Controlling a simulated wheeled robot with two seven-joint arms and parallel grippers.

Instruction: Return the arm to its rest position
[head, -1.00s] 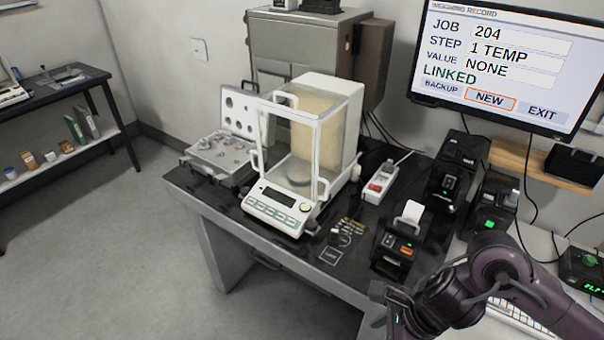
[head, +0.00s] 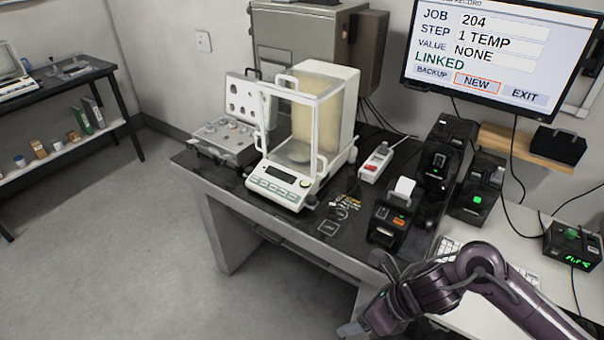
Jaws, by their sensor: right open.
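My right arm (head: 470,275) comes in from the lower right of the head view, bent at a purple joint. My right gripper (head: 352,328) is at the bottom edge, in front of the weighing table (head: 275,225), and mostly cut off by the frame. It is open, and I see nothing held in it. My left arm and left gripper are out of view.
On the black-topped table stand a balance (head: 285,185) with a glass draft shield, an open weight case (head: 225,142) and a small printer (head: 390,220). A monitor (head: 500,50) hangs above. A white desk with a keyboard (head: 520,270) lies at right. Open floor is at left.

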